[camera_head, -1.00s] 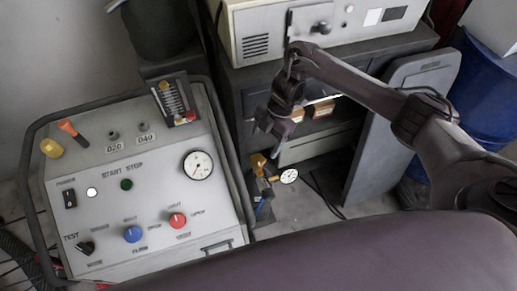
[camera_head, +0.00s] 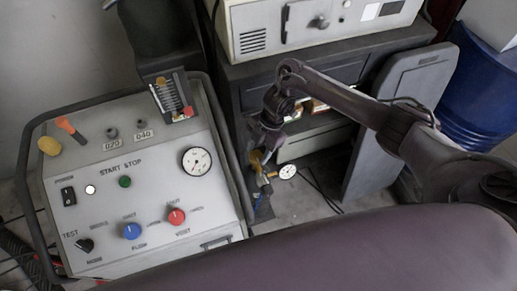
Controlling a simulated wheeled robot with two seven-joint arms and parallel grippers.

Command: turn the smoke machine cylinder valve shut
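The brass-coloured valve (camera_head: 257,162) stands low between the grey control console and the dark cabinet, with a small white round gauge (camera_head: 288,172) on its right. My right gripper (camera_head: 262,150) comes down from above, and its fingertips are right at the top of the valve, overlapping it in the picture. I cannot tell whether they touch it or how far apart they are. The cylinder body below the valve is mostly hidden. My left gripper is not in view.
The grey console (camera_head: 110,215) with knobs, gauge and tube rail fills the left. A white machine (camera_head: 300,30) sits on the dark cabinet (camera_head: 350,72) behind my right arm. A blue barrel (camera_head: 485,95) and a grey panel (camera_head: 395,120) stand at the right.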

